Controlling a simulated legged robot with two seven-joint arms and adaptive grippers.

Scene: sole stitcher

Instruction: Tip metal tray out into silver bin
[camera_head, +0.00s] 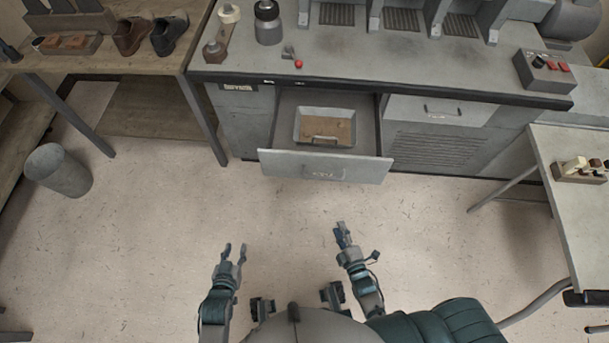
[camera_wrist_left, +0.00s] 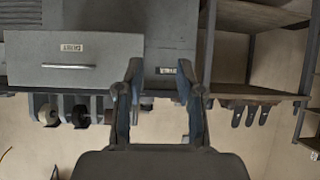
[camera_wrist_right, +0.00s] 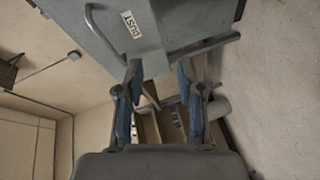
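The metal tray (camera_head: 300,128) sits inside the open drawer (camera_head: 326,168) of the grey machine, with a brown layer in it. The silver bin (camera_head: 58,170) is a grey cylinder on the floor at the left; its inside is not clear. My left gripper (camera_head: 235,248) is open and empty over the floor, in front of the drawer and to its left. My right gripper (camera_head: 342,230) is below the drawer in the picture, apart from it; its fingers stand apart and empty in the right wrist view (camera_wrist_right: 160,72). The drawer front reads DUST there (camera_wrist_right: 132,24).
A wooden bench (camera_head: 120,55) with shoes stands at the back left. The machine top (camera_head: 340,55) holds a dark canister (camera_head: 267,22) and a red-knobbed lever (camera_head: 298,64). A side table (camera_head: 570,215) stands at the right. The floor between me, the drawer and the bin is clear.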

